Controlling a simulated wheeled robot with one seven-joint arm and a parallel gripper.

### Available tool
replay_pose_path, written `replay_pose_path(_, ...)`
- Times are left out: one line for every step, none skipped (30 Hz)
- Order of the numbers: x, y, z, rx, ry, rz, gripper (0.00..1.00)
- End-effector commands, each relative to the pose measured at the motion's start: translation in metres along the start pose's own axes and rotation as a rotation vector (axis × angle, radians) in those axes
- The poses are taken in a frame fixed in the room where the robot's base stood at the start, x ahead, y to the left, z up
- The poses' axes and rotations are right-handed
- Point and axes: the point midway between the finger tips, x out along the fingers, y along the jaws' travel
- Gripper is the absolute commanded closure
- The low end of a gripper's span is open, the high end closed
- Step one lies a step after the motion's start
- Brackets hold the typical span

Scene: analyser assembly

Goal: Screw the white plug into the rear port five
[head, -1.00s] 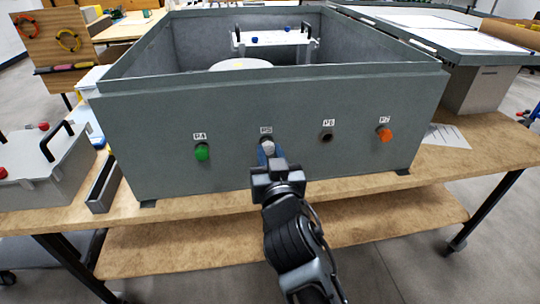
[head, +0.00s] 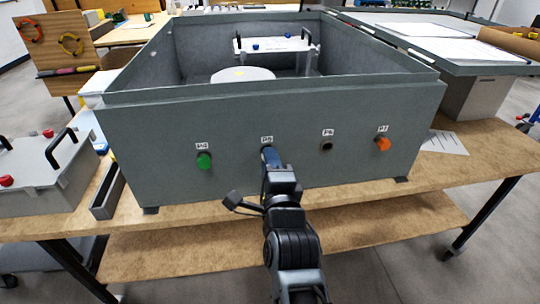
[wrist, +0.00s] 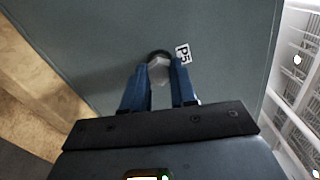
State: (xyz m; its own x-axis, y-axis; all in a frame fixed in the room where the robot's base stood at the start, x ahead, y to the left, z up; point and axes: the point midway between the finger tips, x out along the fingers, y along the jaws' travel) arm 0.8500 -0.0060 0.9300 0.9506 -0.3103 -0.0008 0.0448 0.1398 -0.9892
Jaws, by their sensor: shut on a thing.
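The white plug (wrist: 159,70) sits at port P5, against the dark port ring, in the wrist view. My gripper (wrist: 158,78) has its blue fingers on both sides of the plug, shut on it. In the head view my gripper (head: 271,158) reaches the front panel just under the P5 label (head: 267,140) and hides the plug. The P5 label (wrist: 183,53) lies beside the port in the wrist view. How deep the plug sits in the port cannot be told.
The grey analyser housing (head: 130,155) stands on a wooden bench (head: 440,180). A green plug (head: 204,161) is left of P5. An open port P6 (head: 327,146) and an orange plug (head: 382,144) are to the right. A lidded grey box (head: 40,180) stands at left.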

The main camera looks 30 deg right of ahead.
Motion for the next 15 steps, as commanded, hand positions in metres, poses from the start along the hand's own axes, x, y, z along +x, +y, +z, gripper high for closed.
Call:
replay_pose_path(0.0001, -0.0049, -0.0001, 0.074, 0.003, -0.001, 1.0)
replay_pose_path(0.0001, -0.0048, -0.0001, 0.118, 0.002, -0.001, 1.0)
replay_pose_path(0.0001, -0.0046, -0.0001, 0.178, 0.003, -0.001, 1.0)
replay_pose_path(0.0001, -0.0042, 0.0, 0.218, 0.002, -0.001, 1.0)
replay_pose_path(0.0001, -0.004, 0.0, 0.257, 0.002, -0.001, 1.0)
replay_pose_path(0.0001, -0.0036, 0.0, 0.301, 0.002, -0.001, 1.0)
replay_pose_path(0.0001, -0.0033, 0.0, 0.327, 0.001, -0.001, 1.0)
replay_pose_path(0.0002, -0.0029, 0.0001, 0.349, 0.001, -0.002, 1.0)
replay_pose_path(0.0002, -0.0025, 0.0, 0.37, 0.001, -0.002, 1.0)
replay_pose_path(0.0002, -0.0021, 0.0, 0.381, 0.0, -0.002, 1.0)
replay_pose_path(0.0002, -0.0018, 0.0, 0.387, 0.0, -0.003, 1.0)
replay_pose_path(0.0002, -0.0015, 0.0, 0.389, 0.0, -0.003, 1.0)
replay_pose_path(0.0002, -0.0014, 0.0, 0.389, 0.0, -0.003, 1.0)
replay_pose_path(0.0002, -0.0013, 0.0, 0.388, 0.0, -0.003, 1.0)
replay_pose_path(0.0002, -0.0013, 0.0001, 0.387, -0.001, -0.003, 1.0)
